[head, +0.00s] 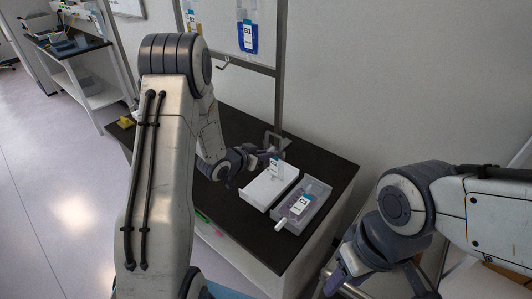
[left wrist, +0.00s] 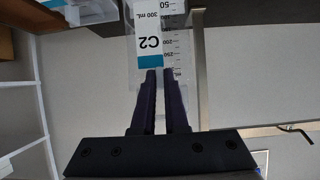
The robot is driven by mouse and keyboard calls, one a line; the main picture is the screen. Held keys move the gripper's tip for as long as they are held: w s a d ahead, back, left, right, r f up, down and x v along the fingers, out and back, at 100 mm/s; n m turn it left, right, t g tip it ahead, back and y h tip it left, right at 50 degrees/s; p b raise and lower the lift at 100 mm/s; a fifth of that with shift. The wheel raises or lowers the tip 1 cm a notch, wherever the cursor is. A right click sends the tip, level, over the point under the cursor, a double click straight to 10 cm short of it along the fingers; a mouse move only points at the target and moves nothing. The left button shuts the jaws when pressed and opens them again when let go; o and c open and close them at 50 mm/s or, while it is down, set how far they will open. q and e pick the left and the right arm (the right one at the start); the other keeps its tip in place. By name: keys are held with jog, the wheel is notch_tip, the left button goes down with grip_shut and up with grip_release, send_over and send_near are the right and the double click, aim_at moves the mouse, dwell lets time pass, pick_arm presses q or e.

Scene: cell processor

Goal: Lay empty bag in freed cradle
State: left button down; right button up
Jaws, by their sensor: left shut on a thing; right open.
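My left gripper (head: 266,156) is shut on a clear, empty-looking bag labelled C2 (left wrist: 149,42). The bag's label (head: 276,165) shows in the head view above the white cradle (head: 262,190) on the dark bench. In the left wrist view, the gripper's fingers (left wrist: 160,76) pinch one end of the bag. I cannot tell whether the bag touches the cradle. A grey cradle (head: 322,201) stands to the right of the white one and holds another labelled bag (head: 301,204). My right gripper (head: 340,277) is open and empty, below and right of the bench.
A metal frame (head: 279,85) rises behind, with a blue bag labelled B1 (head: 247,40) and a yellow-marked bag (head: 192,18) hanging there.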

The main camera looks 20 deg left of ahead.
pick_arm(q)
jog(key=shift+f, duration=0.15)
jog(key=c, duration=0.9)
grip_release()
jog(key=shift+c, duration=0.2)
